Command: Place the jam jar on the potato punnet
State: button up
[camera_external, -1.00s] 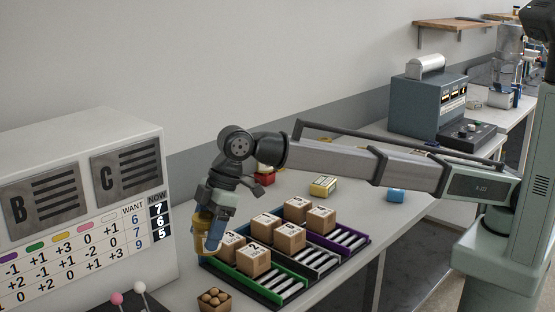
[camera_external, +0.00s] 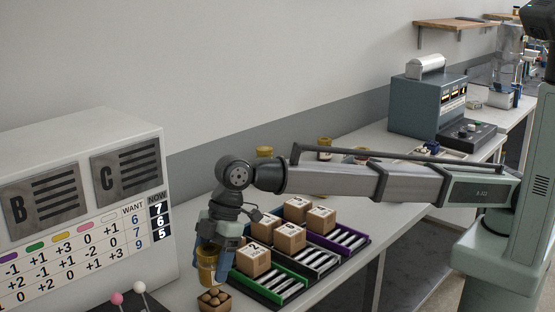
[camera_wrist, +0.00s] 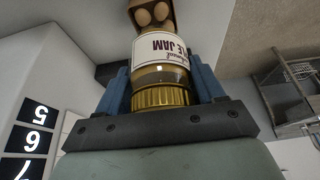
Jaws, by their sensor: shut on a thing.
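My gripper (camera_external: 213,262) points down near the front of the table, shut on the jam jar (camera_external: 206,274). The potato punnet (camera_external: 214,306), a small brown box of potatoes, stands at the bottom of the external view, just below the jar in the picture. In the wrist view the punnet (camera_wrist: 172,14) shows beyond the jar's far end and is partly hidden by it. I cannot tell whether they touch.
A rack (camera_external: 275,296) with green, dark and purple lanes and several numbered cartons (camera_external: 254,260) stands right of my gripper. A white board (camera_external: 90,225) with a number table is at the left. Jars (camera_external: 325,150) stand behind my arm.

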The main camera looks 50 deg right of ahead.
aim_at(212, 276)
jog(key=shift+f, duration=1.85)
jog(key=shift+f, duration=0.15)
jog(key=o, duration=1.3)
jog(key=shift+o, duration=0.2)
jog(key=v, duration=1.2)
